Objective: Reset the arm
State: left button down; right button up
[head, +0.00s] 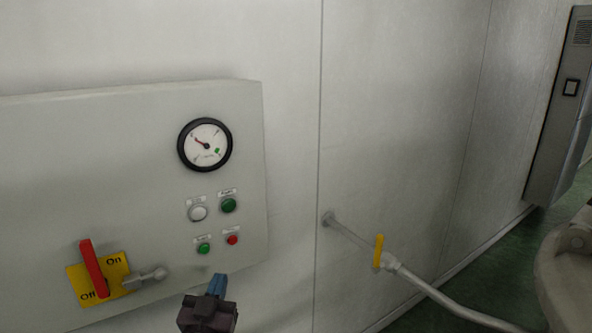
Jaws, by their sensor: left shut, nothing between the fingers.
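My left gripper (217,283) is at the bottom of the head view, its blue fingers pointing up. It is shut with nothing between the fingers, and appears just in front of the lower edge of a grey control panel (110,150). The rest of my left arm is hidden below the picture. My right gripper is not in view.
Right, a pipe (440,297) with a yellow valve lever (378,251) leaves the wall.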

pick_arm(q)
jog(key=s+a+f+n+g+y, duration=0.1)
jog(key=s+a+f+g, duration=0.2)
jog(key=s+f, duration=0.35)
jog(key=s+a+f+g, duration=0.3)
jog(key=s+f, duration=0.1)
jog(key=f, duration=0.6)
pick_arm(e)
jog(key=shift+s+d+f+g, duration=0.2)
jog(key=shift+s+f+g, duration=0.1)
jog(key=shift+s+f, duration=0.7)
pick_arm(q)
jog(key=s+a+f+g, duration=0.2)
jog(key=s+f, duration=0.3)
jog(key=s, duration=0.2)
jog(key=s+a+f+g+y, duration=0.1)
jog(key=s+a+f+g, duration=0.1)
jog(key=s+f, duration=0.3)
jog(key=s+a, duration=0.1)
jog(key=s, duration=0.2)
jog(key=shift+s+a+f, duration=0.15)
jog(key=shift+s+f, duration=0.15)
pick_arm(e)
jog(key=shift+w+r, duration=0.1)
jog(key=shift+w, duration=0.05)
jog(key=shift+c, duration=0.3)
